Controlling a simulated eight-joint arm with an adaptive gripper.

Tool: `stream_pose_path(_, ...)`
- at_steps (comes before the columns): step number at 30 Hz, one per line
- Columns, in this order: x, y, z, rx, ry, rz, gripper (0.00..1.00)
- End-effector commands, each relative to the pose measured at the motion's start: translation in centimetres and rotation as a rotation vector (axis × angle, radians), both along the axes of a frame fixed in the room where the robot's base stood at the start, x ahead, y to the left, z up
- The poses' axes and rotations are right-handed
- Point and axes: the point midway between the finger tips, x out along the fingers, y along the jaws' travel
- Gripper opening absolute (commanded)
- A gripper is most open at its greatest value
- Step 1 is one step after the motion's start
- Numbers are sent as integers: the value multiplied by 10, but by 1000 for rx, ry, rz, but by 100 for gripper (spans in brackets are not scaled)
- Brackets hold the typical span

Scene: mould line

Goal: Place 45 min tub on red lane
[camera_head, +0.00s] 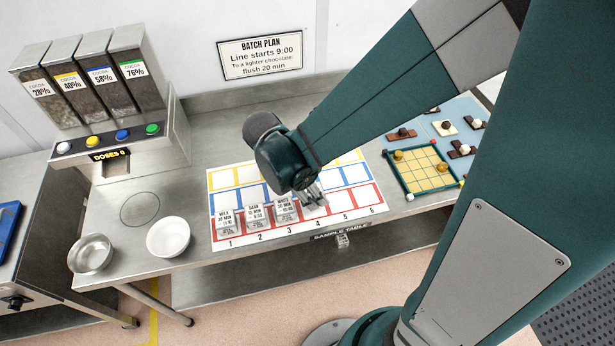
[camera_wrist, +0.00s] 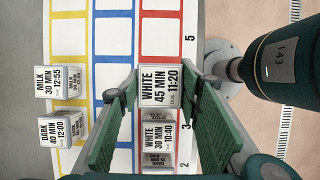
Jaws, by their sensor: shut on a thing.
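My gripper (camera_head: 312,196) is shut on the white tub marked WHITE 45 MIN 11:20 (camera_wrist: 160,86). In the wrist view the tub sits upright between my green fingers, over the red lane (camera_wrist: 144,36) at about column 4. I cannot tell whether its base touches the lane sheet. A tub marked WHITE 30 MIN 10:40 (camera_wrist: 157,134) stands just behind it at column 3. In the head view the red lane (camera_head: 367,196) is the front row, with tubs at column 1 (camera_head: 226,220), column 2 (camera_head: 256,215) and column 3 (camera_head: 286,209).
Tubs MILK 30 MIN (camera_wrist: 58,80) and DARK 40 MIN (camera_wrist: 62,128) stand near the yellow lane. Red columns 5 and 6 are clear. Bowls (camera_head: 168,237) and the cocoa dispenser (camera_head: 117,140) are left; a yellow grid board (camera_head: 424,168) is right.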

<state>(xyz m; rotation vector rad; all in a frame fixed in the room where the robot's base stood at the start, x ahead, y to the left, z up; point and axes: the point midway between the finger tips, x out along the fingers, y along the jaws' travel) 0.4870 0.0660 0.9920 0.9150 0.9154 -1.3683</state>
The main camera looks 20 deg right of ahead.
Motion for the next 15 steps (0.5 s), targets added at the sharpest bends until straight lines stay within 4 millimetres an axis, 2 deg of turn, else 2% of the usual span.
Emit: stream_pose_path(15,0,0,-38,0,0,0,21)
